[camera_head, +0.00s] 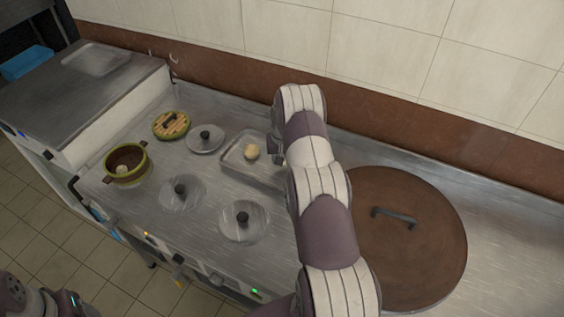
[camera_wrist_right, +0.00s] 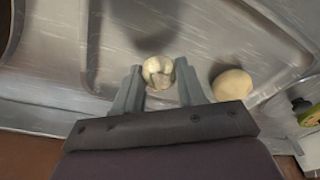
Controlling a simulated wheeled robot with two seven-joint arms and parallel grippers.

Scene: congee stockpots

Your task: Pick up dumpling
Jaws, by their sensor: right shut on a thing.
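My right gripper (camera_wrist_right: 158,80) is shut on a pale, pleated dumpling (camera_wrist_right: 158,68) in the right wrist view. A second round, pale dumpling (camera_wrist_right: 232,84) lies on the metal tray (camera_wrist_right: 75,70), to the right of the fingers. In the head view one dumpling (camera_head: 251,151) shows in the rectangular metal tray (camera_head: 237,165). There my right arm largely hides its gripper, and the held dumpling cannot be made out. Another pale piece (camera_head: 122,169) sits inside the olive-rimmed pot (camera_head: 143,163) at the left. Part of my left arm shows at the lower left, without its gripper.
A large brown lid (camera_head: 420,260) lies right of my right arm. A tiled wall (camera_head: 400,50) bounds the back.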

